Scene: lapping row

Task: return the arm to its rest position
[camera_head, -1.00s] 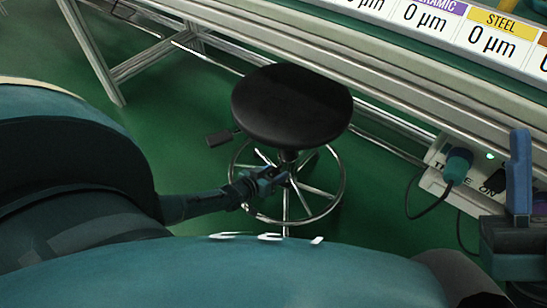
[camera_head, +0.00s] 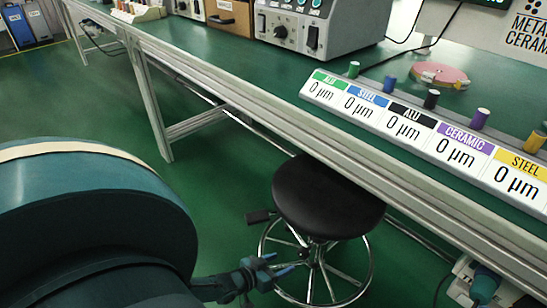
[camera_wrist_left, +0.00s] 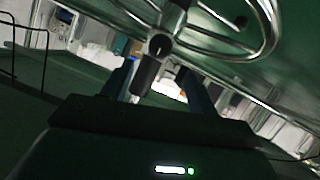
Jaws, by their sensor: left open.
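My left gripper (camera_head: 277,267) is open and empty at the bottom of the head view, in front of the stool's base. Its arm comes in from the left, with a large teal and black link of mine filling the lower left. In the left wrist view, the two dark fingers (camera_wrist_left: 158,92) stand apart with the stool's chrome ring and column behind and between them. I cannot tell how far the fingers are from the stool. My right gripper does not show in the head view.
The black round stool (camera_head: 325,195) stands partly under the long green-topped bench (camera_head: 235,75). A labelled strip (camera_head: 410,125) with coloured pegs lies along the bench edge. A machine with knobs (camera_head: 310,30) stands farther back. Green floor (camera_head: 215,185) is clear left of the stool.

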